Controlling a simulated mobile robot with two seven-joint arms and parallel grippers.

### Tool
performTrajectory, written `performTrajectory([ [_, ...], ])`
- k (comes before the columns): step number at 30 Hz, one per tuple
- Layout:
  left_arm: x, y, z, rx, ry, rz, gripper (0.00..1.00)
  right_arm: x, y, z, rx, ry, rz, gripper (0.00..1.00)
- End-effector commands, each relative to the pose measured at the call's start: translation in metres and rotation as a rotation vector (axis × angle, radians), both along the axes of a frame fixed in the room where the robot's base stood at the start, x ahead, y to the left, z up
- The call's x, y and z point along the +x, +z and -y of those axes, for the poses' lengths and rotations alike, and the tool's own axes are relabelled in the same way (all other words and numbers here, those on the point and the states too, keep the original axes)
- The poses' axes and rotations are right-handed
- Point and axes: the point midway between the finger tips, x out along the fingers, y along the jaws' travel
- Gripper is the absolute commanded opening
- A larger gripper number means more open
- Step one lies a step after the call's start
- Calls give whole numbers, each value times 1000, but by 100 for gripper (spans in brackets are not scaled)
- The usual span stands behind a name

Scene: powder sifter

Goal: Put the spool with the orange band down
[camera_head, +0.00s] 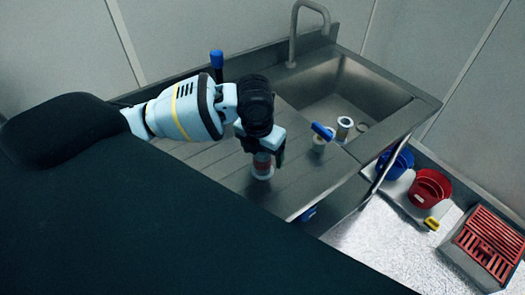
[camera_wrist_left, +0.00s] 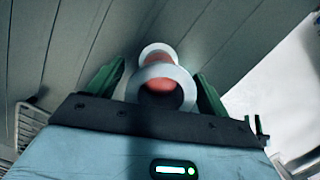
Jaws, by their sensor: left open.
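The spool with the orange band (camera_head: 262,170) appears to stand upright on the ribbed metal drainboard (camera_head: 215,165); its band looks reddish-orange between pale flanges. My left gripper (camera_head: 265,152) is right over it, pointing down, and hides its upper part in the head view. In the left wrist view the spool (camera_wrist_left: 162,76) sits between the two green-edged fingers, which are apart with a gap visible on each side. My left gripper is open around the spool. My right gripper is not in view.
A blue-topped item (camera_head: 322,131) and a pale spool-like cylinder (camera_head: 344,124) stand right of the gripper by the sink basin (camera_head: 345,85). A tall blue-topped object (camera_head: 217,62) is behind the arm. Blue (camera_head: 397,161) and red (camera_head: 430,187) buckets sit below, right of the counter.

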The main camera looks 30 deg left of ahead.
Motion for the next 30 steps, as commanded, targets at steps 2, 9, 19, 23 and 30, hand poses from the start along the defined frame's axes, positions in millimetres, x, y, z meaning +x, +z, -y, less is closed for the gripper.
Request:
performTrajectory([
  [2,0,5,0,0,0,3,79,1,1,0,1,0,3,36],
  [9,-4,39,0,-1,-1,4,79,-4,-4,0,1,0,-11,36],
  [19,-14,101,0,-1,-1,4,79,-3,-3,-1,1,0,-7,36],
  [23,-16,114,0,-1,0,1,79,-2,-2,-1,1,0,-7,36],
  [30,-18,122,0,-1,-1,-2,79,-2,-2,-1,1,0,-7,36],
])
